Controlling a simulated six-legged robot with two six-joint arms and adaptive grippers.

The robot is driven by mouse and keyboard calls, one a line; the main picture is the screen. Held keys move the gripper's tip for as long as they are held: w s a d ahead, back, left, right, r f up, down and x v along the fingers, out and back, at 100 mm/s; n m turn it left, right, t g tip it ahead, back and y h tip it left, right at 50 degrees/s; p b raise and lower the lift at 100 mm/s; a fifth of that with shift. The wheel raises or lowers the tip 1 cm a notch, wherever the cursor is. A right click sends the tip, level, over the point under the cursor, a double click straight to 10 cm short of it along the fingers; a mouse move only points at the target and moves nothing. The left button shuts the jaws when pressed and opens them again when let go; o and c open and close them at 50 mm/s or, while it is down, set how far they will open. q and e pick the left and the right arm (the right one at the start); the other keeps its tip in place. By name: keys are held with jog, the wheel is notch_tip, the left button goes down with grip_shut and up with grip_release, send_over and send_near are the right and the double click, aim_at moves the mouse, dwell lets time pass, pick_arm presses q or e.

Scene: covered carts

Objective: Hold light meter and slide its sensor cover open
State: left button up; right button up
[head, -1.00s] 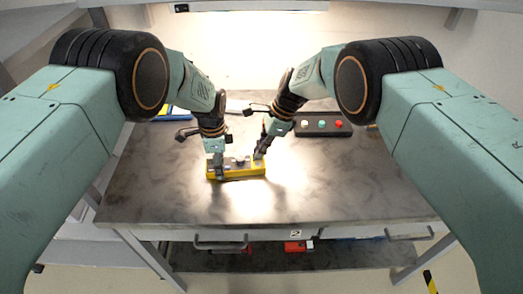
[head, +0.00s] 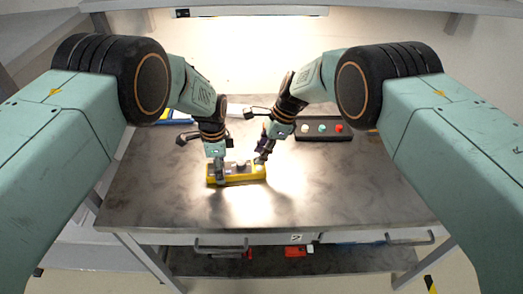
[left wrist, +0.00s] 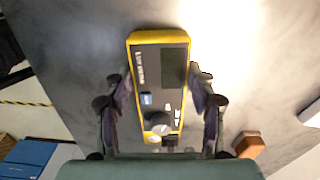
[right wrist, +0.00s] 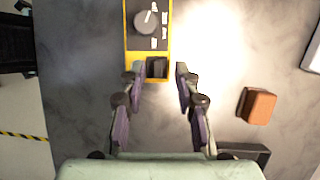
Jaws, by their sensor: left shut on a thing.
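The light meter (head: 237,179) is a yellow-edged bar lying on the dark cart top. My left gripper (head: 219,178) is shut on it near its left end. In the left wrist view the meter (left wrist: 160,38) lies between the fingers (left wrist: 160,80), with a dark screen at the far end and a dial nearer. My right gripper (head: 260,160) is at the meter's right end. In the right wrist view its fingers (right wrist: 160,70) are apart, on either side of a small dark block, probably the sensor cover (right wrist: 156,67), below the dial. Whether they touch it is unclear.
A dark box with coloured buttons (head: 323,128) stands at the back right. A blue item (head: 176,116) lies at the back left. An orange-brown block (right wrist: 257,105) lies near my right gripper. The front of the cart top is clear.

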jog(key=v, duration=1.2)
jog(key=shift+a, duration=0.1)
pick_arm(q)
jog(key=o, duration=1.4)
notch_tip(320, 180, up, 12)
